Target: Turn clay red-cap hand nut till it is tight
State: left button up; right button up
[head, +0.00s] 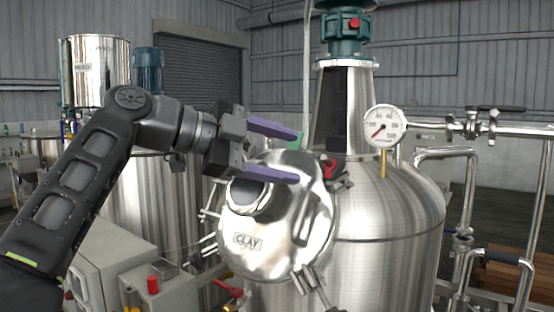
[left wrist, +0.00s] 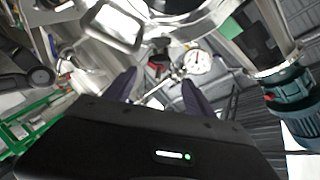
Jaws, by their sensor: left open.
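The clay tank's round steel lid (head: 270,235) carries a CLAY label and stands tilted on the front of the steel tank (head: 390,215). The red-cap hand nut (head: 330,168) sits at the lid's upper right edge, on a dark clamp. My left gripper (head: 297,155) is open, its two purple fingers pointing right toward the nut. The fingertips end a little to the left of it, and nothing shows between them. In the left wrist view both dark fingers (left wrist: 158,85) stand apart, with a dark fitting beyond them. My right gripper is in neither view.
A pressure gauge (head: 384,126) on a brass stem rises right of the nut, and the tank neck with its green motor (head: 345,25) stands behind. Steel pipes (head: 470,125) run at right. A grey box with a red button (head: 153,284) is at lower left.

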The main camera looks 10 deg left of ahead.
pick_arm(q)
jog(key=s+d+t+b, duration=0.1)
jog(key=s+d+b, duration=0.1)
jog(key=s+d, duration=0.5)
jog(key=w+a+f+n+t+y, duration=0.3)
jog(key=n+t, duration=0.3)
jog(key=n, duration=0.9)
jog(key=shift+w+a+y, duration=0.35)
jog(key=shift+a+y, duration=0.05)
jog(key=shift+y, duration=0.1)
jog(key=shift+w+d, duration=0.1)
